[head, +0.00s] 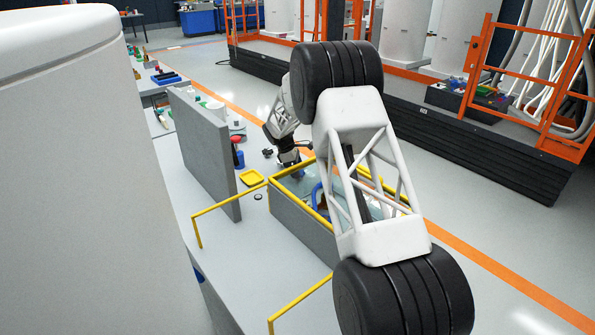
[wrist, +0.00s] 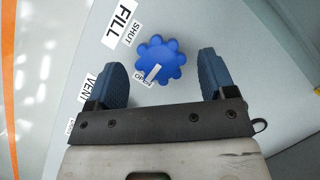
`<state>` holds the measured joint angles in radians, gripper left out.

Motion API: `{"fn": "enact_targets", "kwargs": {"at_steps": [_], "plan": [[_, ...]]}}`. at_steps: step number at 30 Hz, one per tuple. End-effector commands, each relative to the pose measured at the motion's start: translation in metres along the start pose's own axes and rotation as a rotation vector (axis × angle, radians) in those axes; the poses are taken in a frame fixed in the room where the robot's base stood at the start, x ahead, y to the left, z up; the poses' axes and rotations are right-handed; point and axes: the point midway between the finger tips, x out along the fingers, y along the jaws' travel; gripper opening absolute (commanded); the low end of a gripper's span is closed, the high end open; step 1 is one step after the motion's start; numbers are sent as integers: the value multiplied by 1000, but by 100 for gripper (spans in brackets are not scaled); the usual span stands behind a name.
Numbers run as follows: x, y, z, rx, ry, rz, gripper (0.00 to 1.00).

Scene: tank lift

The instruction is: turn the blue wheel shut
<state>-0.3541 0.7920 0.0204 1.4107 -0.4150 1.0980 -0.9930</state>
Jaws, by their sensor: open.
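In the wrist view, the blue wheel (wrist: 161,59) has a lobed rim and a white pointer bar on it. It sits on a pale panel with labels reading FILL, SHUT and VENT; the label by the pointer's lower end is partly covered. My gripper (wrist: 163,72) is open, its two blue-grey fingers apart on the left and right of the wheel. I see a gap on each side and no contact. In the head view, my gripper (head: 290,165) is small and partly hidden by my own arm, and the blue wheel cannot be made out.
A yellow-railed grey box (head: 297,213) stands around the work spot in the head view. A grey upright panel (head: 203,150) stands to its left, with a small yellow tray (head: 251,178) between. Orange railings (head: 530,85) stand farther back.

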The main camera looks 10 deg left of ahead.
Motion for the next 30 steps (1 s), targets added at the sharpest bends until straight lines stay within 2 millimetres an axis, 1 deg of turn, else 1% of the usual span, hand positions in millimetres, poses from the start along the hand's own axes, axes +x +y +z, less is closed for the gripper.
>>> {"fn": "enact_targets", "kwargs": {"at_steps": [3, 6, 14, 15, 23, 24, 25, 30], "plan": [[7, 0, 0, 1, 0, 0, 77], [10, 0, 1, 1, 0, 0, 77], [11, 0, 0, 1, 0, 0, 77], [11, 0, 0, 1, 0, 0, 75], [12, 0, 0, 0, 0, 0, 35], [12, 0, 0, 0, 0, 0, 29], [12, 0, 0, 0, 0, 0, 28], [12, 0, 0, 6, 0, -2, 28]]}}
